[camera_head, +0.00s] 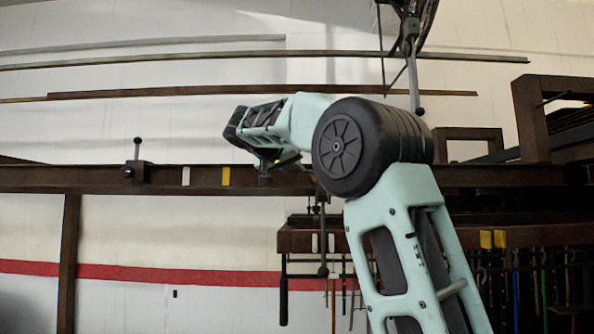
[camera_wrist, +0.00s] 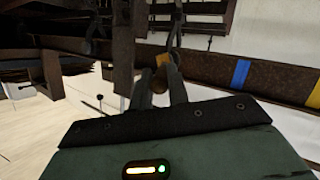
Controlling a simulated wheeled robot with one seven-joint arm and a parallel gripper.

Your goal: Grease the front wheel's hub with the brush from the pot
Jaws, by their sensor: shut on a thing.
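In the wrist view my gripper (camera_wrist: 162,84) is shut on a small tan and brown piece, which I take for the brush handle (camera_wrist: 161,70). The brush's bristle end cannot be made out. In the head view my arm reaches up from the lower right and bends left, its far end near the long brown rail; the fingers are too small there to tell apart. A dark curved part (camera_head: 428,20) at the top edge may be a wheel, mostly cut off by the frame. I cannot pick out the hub or the grease pot with certainty.
The brown rail (camera_head: 70,178) crosses the head view and carries a black clamp-like block (camera_head: 137,172). In the wrist view a brown rail (camera_wrist: 275,80) has blue and yellow bands. Tools (camera_head: 540,285) hang below a lower beam at right. A metal rod (camera_head: 412,75) hangs near the arm.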

